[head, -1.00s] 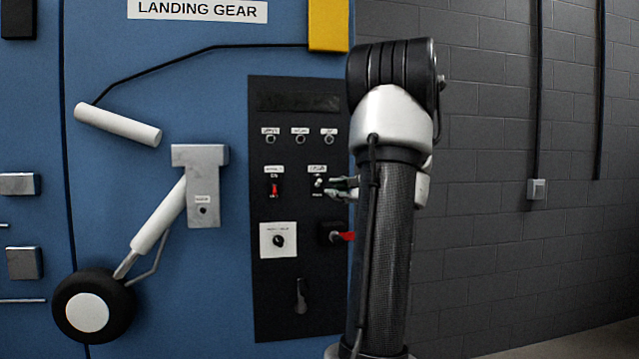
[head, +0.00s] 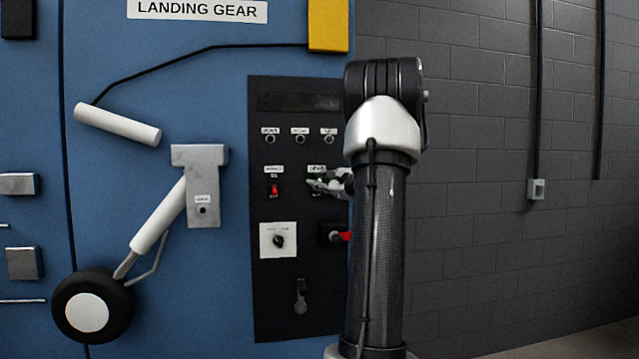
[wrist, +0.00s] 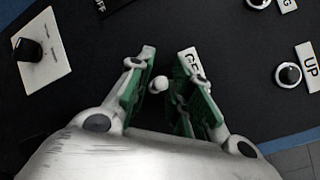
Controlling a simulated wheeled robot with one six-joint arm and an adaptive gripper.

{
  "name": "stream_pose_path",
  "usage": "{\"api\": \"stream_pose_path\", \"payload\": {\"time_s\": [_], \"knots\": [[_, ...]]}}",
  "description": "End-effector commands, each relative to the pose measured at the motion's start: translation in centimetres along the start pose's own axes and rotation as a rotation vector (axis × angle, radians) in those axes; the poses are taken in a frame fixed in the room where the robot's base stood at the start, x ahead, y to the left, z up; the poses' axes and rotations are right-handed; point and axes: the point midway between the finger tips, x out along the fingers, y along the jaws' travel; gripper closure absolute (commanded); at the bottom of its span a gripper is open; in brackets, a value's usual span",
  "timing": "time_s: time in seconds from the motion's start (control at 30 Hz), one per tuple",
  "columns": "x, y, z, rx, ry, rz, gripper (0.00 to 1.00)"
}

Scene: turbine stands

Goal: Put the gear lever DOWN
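The gear lever (wrist: 158,84) shows in the wrist view as a small round white knob between my green-padded fingers, closer to the left pad. My gripper (wrist: 166,66) is open, with a gap between the pads and the knob. I cannot tell whether the lever is up or down.
A red-topped switch (head: 275,189) sits left of the gripper, a white plate with a black knob (head: 279,240) below left, and a red-handled control (head: 340,237) just below. Three lamps (head: 300,139) are above. The landing gear leg and wheel (head: 88,312) stand at left.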

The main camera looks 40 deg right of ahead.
Motion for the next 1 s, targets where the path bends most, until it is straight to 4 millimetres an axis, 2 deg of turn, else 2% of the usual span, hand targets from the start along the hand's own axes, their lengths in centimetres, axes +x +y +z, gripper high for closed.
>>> {"api": "stream_pose_path", "payload": {"time_s": [0.03,0.1,0.57,1.0], "knots": [[0.0,0.0,0.0,0.000,0.000,0.000,0.90],[0.0,0.0,0.0,0.000,0.000,0.000,1.00],[-0.2,0.3,-0.3,-0.027,-0.032,-0.039,1.00],[-0.3,1.6,-1.2,-0.200,-0.219,-0.259,1.00]]}}
